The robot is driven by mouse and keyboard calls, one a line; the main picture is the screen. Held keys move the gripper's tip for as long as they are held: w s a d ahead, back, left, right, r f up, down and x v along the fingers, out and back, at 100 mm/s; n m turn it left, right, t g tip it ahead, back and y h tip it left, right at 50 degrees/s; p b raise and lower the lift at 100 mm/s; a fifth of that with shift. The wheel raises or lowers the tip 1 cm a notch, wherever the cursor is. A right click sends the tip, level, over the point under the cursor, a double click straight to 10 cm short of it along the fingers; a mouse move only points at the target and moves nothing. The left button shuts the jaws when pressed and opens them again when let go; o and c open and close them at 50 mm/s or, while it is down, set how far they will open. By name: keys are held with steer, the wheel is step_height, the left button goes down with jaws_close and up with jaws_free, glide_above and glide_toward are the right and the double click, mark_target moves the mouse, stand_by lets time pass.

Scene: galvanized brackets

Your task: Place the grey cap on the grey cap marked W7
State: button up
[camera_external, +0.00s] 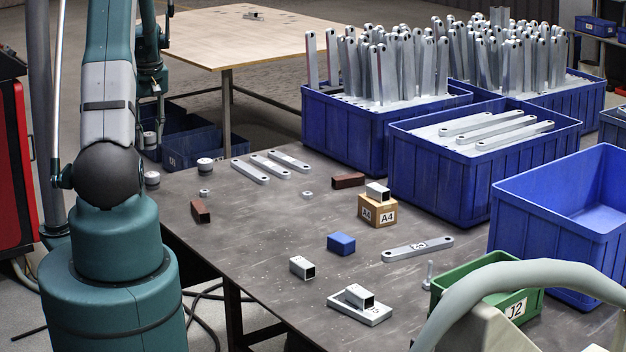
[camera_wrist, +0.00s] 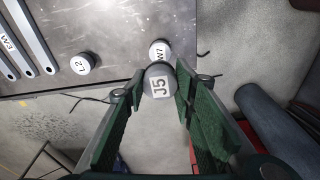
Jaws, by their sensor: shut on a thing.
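My gripper (camera_wrist: 159,86) is shut on a grey cap marked J5 (camera_wrist: 161,78), which sits between its two green fingers. The grey cap marked W7 (camera_wrist: 160,51) stands on the table near its edge, just beyond the held cap in the wrist view; its near edge is close to or partly behind the held cap. In the external view, the held cap (camera_external: 149,140) hangs above and apart from a cap on the table's left edge (camera_external: 152,179), which looks like W7; its label cannot be read there.
Another cap, marked L2 (camera_wrist: 83,63), stands to the left, with several grey bars (camera_external: 270,165) beyond it. A brown block (camera_external: 200,211) lies near the table edge. Blue crates (camera_external: 345,135) stand at the back right. Floor shows beyond the table edge.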

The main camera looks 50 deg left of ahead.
mark_target(150, 148)
steer(key=shift+f+b, duration=0.3)
steer(key=shift+f, duration=1.6)
steer(key=shift+f+b, duration=0.4)
steer(key=shift+f, duration=1.5)
steer(key=shift+f, duration=0.15)
steer(key=o, duration=1)
steer(key=shift+c, duration=0.2)
steer(key=r, duration=0.4)
steer(key=d+r+p, duration=0.1)
steer(key=r, duration=0.3)
steer(key=r+p, duration=0.1)
steer(key=r, duration=0.3)
steer(key=shift+s+d+r, duration=0.1)
steer(key=shift+d+r, duration=0.05)
steer(key=shift+d, duration=0.05)
